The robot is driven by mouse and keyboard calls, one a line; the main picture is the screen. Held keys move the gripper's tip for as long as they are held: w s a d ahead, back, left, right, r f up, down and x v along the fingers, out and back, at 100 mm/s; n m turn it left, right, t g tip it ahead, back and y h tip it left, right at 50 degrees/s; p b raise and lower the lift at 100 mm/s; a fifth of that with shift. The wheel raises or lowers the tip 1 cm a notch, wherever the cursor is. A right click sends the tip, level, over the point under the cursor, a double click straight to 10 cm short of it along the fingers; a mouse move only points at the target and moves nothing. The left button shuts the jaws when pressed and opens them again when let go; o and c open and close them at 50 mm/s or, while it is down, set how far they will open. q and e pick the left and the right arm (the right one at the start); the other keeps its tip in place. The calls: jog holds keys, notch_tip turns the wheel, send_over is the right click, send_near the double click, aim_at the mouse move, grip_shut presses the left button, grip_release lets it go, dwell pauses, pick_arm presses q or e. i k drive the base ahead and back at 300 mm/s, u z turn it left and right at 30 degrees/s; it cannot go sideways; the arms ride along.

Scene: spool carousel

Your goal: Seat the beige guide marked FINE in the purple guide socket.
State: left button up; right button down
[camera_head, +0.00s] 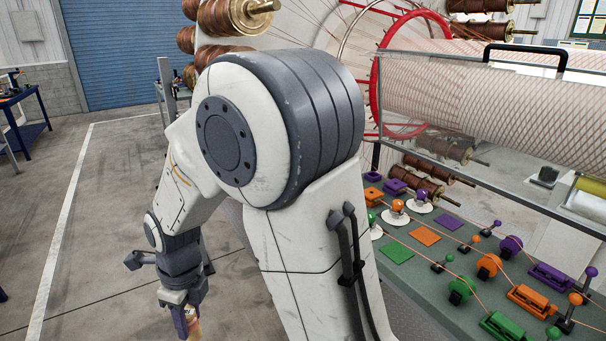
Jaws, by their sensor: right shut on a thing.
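My right gripper (187,318) hangs at the lower left, over the floor and well away from the bench. It is shut on a small beige piece (195,329), which is partly hidden by the fingers and near the lower edge. No marking can be read on it. Purple parts sit on the green bench at right: a long purple block (549,276), a purple disc (510,245), a flat purple pad (450,221) and a square purple block (396,187). I cannot tell surely which is the guide socket. My left gripper is not in view.
The green bench top (470,262) also carries orange and green blocks, discs, knobs and thin threads. A clear guard (470,110) with a black handle stands above its back. My arm hides the bench's left part. Open floor (90,240) lies at left.

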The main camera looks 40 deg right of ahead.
aim_at(444, 299)
jog(key=u, duration=0.2)
jog(key=i, duration=1.15)
jog(key=z, duration=0.65)
jog(key=i, duration=0.9)
jog(key=z, duration=1.75)
jog(key=i, duration=1.1)
jog(key=z, duration=0.55)
